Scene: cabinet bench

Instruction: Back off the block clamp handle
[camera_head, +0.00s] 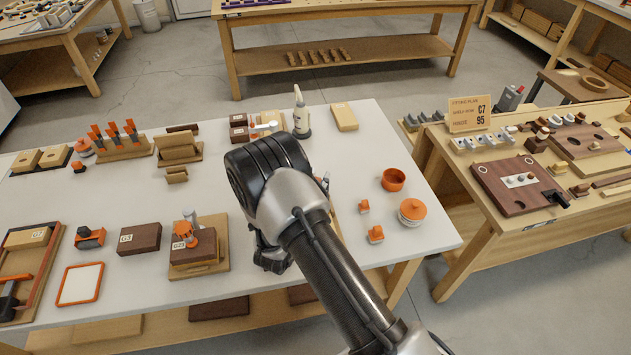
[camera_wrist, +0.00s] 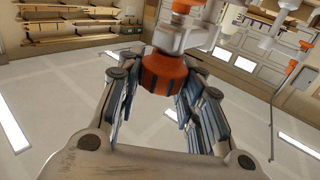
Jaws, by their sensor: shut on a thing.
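In the wrist view an orange handle (camera_wrist: 164,72) sits between the two fingers of my gripper (camera_wrist: 165,82), which is shut on it. The handle joins a pale grey clamp body (camera_wrist: 183,37), with another orange part (camera_wrist: 182,6) beyond it at the top edge. In the head view my arm and hand hide the held handle. To their left, a grey and orange clamp-like piece (camera_head: 186,232) stands at a dark brown block on a wooden base (camera_head: 217,266). I cannot tell if it is the held one.
The white bench top (camera_head: 350,240) has free room right of my arm, near orange-topped pieces and a lidded jar (camera_head: 412,213). A brown block (camera_head: 140,239) and an orange-framed tray (camera_head: 80,284) lie at left. A second bench (camera_head: 465,215) stands at right.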

